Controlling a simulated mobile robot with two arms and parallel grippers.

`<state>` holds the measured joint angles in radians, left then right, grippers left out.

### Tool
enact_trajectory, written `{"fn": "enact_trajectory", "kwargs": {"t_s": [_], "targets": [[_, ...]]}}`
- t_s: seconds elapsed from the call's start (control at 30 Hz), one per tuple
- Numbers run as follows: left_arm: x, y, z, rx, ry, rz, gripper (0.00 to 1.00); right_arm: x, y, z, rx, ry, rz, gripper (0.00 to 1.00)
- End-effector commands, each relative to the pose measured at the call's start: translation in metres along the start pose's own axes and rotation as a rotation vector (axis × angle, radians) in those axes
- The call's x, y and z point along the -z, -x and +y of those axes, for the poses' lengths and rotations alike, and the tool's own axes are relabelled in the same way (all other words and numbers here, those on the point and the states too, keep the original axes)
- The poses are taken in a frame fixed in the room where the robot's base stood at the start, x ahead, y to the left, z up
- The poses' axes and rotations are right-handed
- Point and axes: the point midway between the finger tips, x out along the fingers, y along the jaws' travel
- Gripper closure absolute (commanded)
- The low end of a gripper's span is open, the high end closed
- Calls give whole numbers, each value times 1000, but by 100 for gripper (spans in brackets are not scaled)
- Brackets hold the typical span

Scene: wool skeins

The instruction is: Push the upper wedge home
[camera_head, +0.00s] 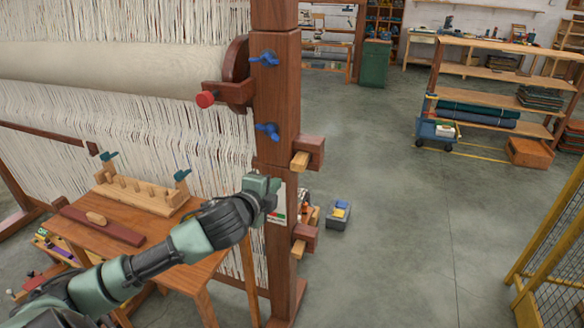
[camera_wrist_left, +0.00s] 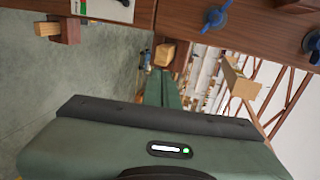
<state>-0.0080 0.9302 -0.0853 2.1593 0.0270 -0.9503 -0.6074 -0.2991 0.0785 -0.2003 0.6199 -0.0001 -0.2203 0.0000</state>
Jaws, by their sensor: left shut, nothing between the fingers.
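The upper wedge (camera_head: 301,160) is pale wood and sticks out toward me from a dark red-brown block (camera_head: 314,147) on the right side of the loom post (camera_head: 273,100). The lower wedge (camera_head: 298,248) sits in a similar block further down the post. My left gripper (camera_head: 268,186) is shut and empty, in front of the post, lower and left of the upper wedge and apart from it in the picture. In the left wrist view the green fingers (camera_wrist_left: 161,92) point toward a tan block end (camera_wrist_left: 165,55), probably the upper wedge; contact cannot be told. My right gripper is out of view.
A small wooden table (camera_head: 205,268) with a peg rack stands under my left arm. A grey bin (camera_head: 339,215) stands on the floor behind the post; the floor to the right is open.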

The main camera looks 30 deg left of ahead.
Motion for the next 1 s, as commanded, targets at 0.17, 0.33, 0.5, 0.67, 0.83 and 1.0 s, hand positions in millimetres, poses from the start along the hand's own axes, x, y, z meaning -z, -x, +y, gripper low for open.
{"fn": "enact_trajectory", "kwargs": {"t_s": [0.17,0.33,0.5,0.67,0.83,1.0], "targets": [[0,-31,-4,0,4,-2,100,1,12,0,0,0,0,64],[0,-68,-4,0,4,-2,100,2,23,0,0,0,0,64],[0,-99,-7,1,4,-1,100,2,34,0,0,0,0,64],[0,-118,-12,0,2,0,100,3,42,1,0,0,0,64],[1,-128,-13,0,0,1,100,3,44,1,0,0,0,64],[1,-129,-12,0,-1,2,100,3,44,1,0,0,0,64]]}}
